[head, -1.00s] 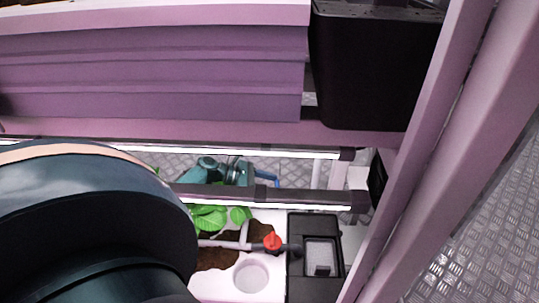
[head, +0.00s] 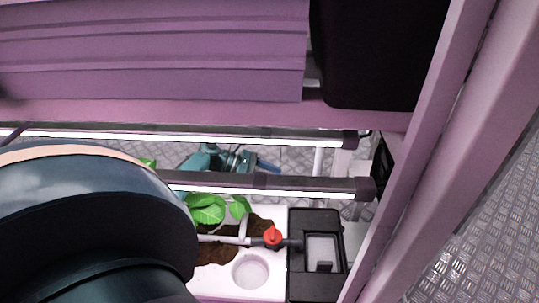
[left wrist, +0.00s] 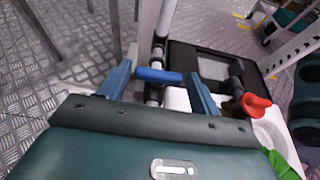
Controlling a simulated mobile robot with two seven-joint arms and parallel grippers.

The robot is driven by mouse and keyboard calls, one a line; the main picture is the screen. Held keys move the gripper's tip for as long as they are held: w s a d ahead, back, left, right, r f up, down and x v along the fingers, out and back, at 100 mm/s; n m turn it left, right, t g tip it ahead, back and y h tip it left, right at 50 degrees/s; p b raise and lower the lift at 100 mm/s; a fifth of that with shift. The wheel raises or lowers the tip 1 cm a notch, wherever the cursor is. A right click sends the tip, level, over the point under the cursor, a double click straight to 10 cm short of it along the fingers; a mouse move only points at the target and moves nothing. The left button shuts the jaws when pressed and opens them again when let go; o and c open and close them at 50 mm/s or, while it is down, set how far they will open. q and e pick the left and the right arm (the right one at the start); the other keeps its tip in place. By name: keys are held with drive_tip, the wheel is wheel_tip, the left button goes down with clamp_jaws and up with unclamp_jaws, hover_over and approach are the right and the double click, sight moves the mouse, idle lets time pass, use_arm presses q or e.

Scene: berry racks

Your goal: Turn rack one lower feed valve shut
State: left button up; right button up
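A blue handle (left wrist: 158,75) sits across a dark fitting on a pipe in the left wrist view, between the two blue fingers of my left gripper (left wrist: 159,84). The fingers are spread, one near each end of the handle; I cannot tell whether they touch it. A red valve handle (left wrist: 256,105) stands to the right of the gripper; it also shows on a grey pipe in the head view (head: 272,236). In the head view, my left gripper (head: 258,163) is small and partly hidden behind a light bar. No label shows which valve is the lower feed valve. My right gripper is not in view.
A black box (head: 300,268) and a white planter (head: 215,285) with soil and leaves (head: 208,209) lie below the light bars (head: 300,186). Pink rack posts (head: 445,150) and a purple gutter (head: 150,50) frame the gap. Metal floor (head: 470,230) lies open at right.

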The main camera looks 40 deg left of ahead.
use_arm(q)
drive_tip(key=shift+o, duration=1.4)
drive_tip(key=shift+a, duration=0.1)
drive_tip(key=shift+s, duration=0.1)
drive_tip(key=shift+s+a+r, duration=0.2)
drive_tip(key=shift+s+a, duration=0.05)
drive_tip(key=shift+a, duration=0.15)
drive_tip(key=s+a+b, duration=0.6)
drive_tip(key=s+a, duration=0.7)
drive_tip(key=a, duration=0.3)
drive_tip(key=shift+s+a+r, duration=0.35)
drive_tip(key=shift+s+a, duration=0.05)
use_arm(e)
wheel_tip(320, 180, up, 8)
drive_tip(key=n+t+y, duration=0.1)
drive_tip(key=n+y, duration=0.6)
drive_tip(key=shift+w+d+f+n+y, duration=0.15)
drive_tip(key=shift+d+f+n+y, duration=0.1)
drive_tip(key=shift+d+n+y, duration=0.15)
